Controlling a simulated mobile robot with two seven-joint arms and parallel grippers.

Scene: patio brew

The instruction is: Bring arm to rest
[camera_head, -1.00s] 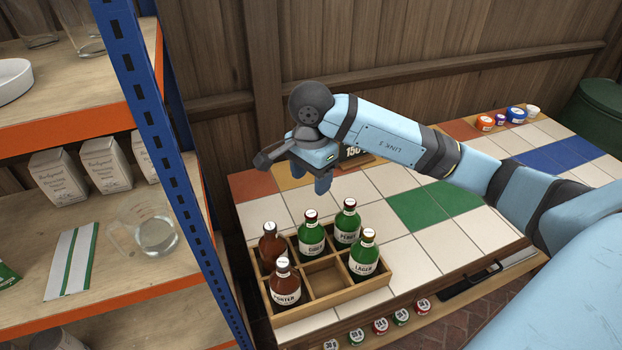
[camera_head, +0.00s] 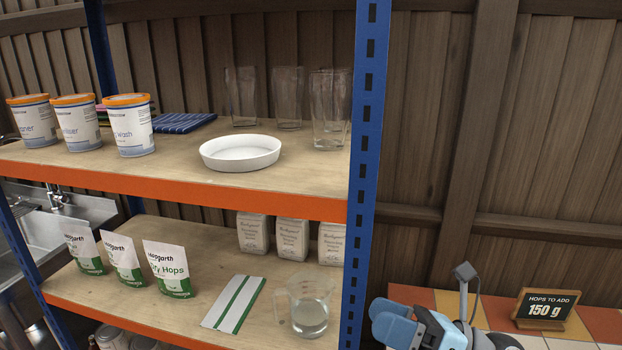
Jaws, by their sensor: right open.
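My right gripper (camera_head: 425,328) shows at the bottom right edge, in front of the tiled counter (camera_head: 485,312). Its grey and blue body is partly cut off by the frame. It is open, and nothing shows held in it. It is to the right of the blue shelf post and left of the small sign. My left gripper is not in view.
A blue and orange shelf (camera_head: 200,187) holds tubs (camera_head: 130,130), a white dish (camera_head: 240,153) and clear glasses (camera_head: 331,108) above. Below are hop pouches (camera_head: 167,270), paper packets (camera_head: 293,238) and a jug (camera_head: 308,306). A sign (camera_head: 544,308) reads 150 g.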

